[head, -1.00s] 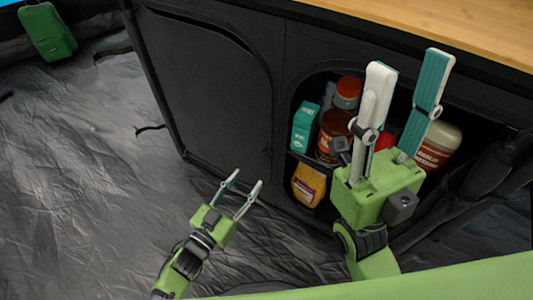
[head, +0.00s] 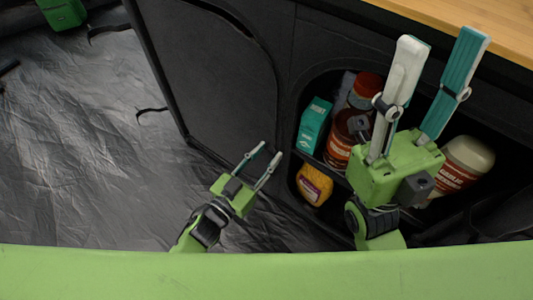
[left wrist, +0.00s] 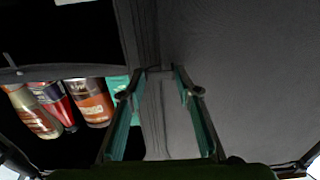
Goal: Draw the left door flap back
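The left door flap (head: 205,75) is a dark fabric panel with a rounded outline on the black cabinet front. In the left wrist view grey fabric (left wrist: 245,70), apparently this flap, fills the right side. My left gripper (head: 272,150) is open, low in front of the cabinet near the flap's lower right edge. In the left wrist view its fingers (left wrist: 158,90) stand apart, with a pale fabric strip behind the gap; contact cannot be told. My right gripper (head: 445,40) is open and empty, pointing up before the open compartment.
A wooden countertop (head: 490,30) lies above. The crinkled grey floor (head: 80,150) at left is mostly clear.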

